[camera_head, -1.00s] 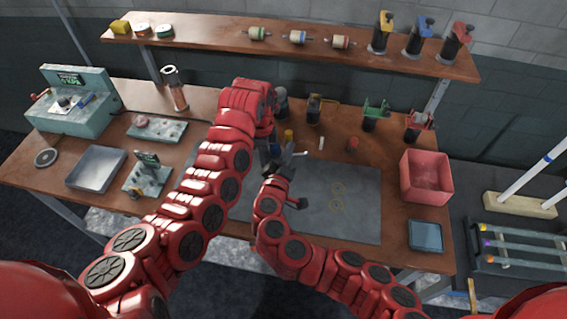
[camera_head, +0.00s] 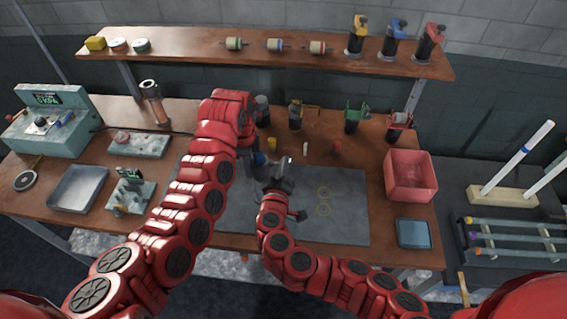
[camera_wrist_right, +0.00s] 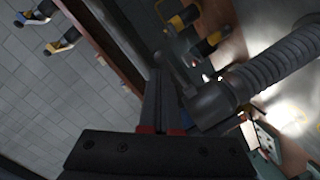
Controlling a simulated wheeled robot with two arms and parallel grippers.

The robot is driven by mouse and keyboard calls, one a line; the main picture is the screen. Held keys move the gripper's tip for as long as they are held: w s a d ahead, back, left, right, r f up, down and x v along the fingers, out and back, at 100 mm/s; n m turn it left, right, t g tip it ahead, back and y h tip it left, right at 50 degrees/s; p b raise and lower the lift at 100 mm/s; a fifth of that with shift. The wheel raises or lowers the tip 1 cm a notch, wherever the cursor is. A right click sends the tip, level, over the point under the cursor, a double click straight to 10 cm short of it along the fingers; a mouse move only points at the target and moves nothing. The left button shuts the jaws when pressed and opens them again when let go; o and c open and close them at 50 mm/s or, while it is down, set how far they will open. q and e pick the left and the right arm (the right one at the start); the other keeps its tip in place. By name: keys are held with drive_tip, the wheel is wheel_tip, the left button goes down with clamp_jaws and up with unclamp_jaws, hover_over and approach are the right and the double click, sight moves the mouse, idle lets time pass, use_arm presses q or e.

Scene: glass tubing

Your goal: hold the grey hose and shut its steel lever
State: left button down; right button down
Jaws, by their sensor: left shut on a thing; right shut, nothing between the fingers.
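The grey ribbed hose (camera_wrist_right: 283,62) runs in from the right edge of the right wrist view and ends in a dark grey fitting (camera_wrist_right: 218,105). A steel lever (camera_wrist_right: 172,68) stands out from this fitting, close to my right gripper's fingers. My right gripper (camera_wrist_right: 162,95) is shut with nothing between its fingers, beside the fitting; I cannot tell whether it touches. In the head view my right gripper (camera_head: 284,170) is above the grey mat. My left gripper (camera_head: 250,163) is just left of it, largely hidden by its own arm, and is shut on the hose. The hose is hard to make out there.
A red bin (camera_head: 410,175) and a blue tray (camera_head: 413,233) are at the bench's right. Clamps and small pots stand behind the grey mat (camera_head: 345,218). A metal tray (camera_head: 78,188) and a gauge box (camera_head: 45,122) are at the left.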

wheel_tip(320, 180, down, 6)
drive_tip(key=m+y, duration=0.5)
drive_tip(key=m, duration=0.8)
drive_tip(key=s+d+r, duration=0.2)
drive_tip(key=s+r, duration=0.4)
drive_tip(key=s, duration=0.3)
drive_tip(key=shift+s+d+n+g, duration=0.3)
drive_tip(key=shift+s+d, duration=0.05)
drive_tip(key=c, duration=1.6)
unclamp_jaws()
